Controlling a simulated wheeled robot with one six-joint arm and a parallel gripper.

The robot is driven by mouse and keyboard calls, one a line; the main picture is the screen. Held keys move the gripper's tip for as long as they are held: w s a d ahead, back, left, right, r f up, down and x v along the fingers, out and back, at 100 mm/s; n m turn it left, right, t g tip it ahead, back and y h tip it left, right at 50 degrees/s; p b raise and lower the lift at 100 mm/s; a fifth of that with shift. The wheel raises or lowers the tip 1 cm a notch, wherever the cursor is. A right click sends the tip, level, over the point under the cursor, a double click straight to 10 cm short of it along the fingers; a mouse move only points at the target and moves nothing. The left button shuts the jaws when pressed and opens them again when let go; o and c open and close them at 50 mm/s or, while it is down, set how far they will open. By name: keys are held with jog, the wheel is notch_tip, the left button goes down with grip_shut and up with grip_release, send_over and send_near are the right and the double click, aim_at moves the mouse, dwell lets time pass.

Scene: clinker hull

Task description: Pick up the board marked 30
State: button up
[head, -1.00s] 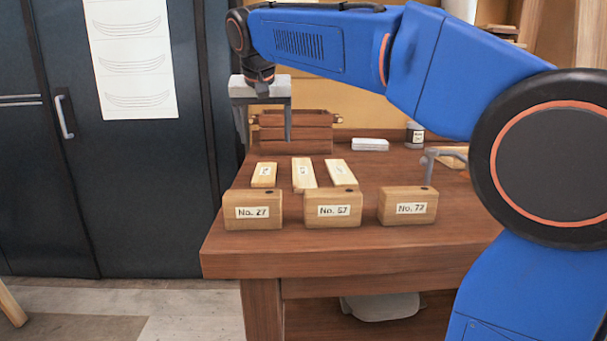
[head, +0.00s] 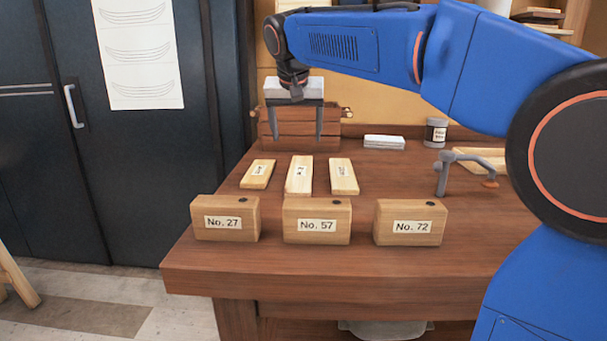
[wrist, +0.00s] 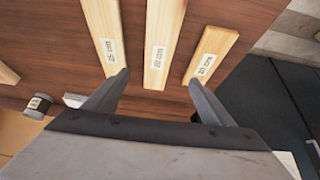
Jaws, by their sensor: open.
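Three pale wooden boards with small white labels lie side by side on the bench: a left board (head: 257,174), a middle board (head: 299,175) and a right board (head: 343,177). In the wrist view, the same boards show in reverse order: right board (wrist: 102,22), middle board (wrist: 163,25) and left board (wrist: 211,53). My gripper (head: 297,136) is open and empty, raised above the bench behind the boards. In the wrist view its fingertips (wrist: 158,78) straddle the middle board's line, apart from it.
Wooden blocks No. 27 (head: 225,219), No. 57 (head: 317,222) and No. 72 (head: 409,223) stand in front of the boards. A wooden crate (head: 291,140) stands behind them. A white box (head: 384,142), a jar (head: 435,132) and a grey clamp-like tool (head: 444,174) are to the right.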

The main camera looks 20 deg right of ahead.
send_near(300, 171)
jog(key=x, duration=0.2)
jog(key=shift+w+f, duration=0.25)
jog(key=shift+w, duration=0.1)
jog(key=shift+s+x, duration=0.2)
jog(key=shift+x, duration=2.35)
jog(key=shift+d, duration=0.1)
jog(key=c, duration=1.3)
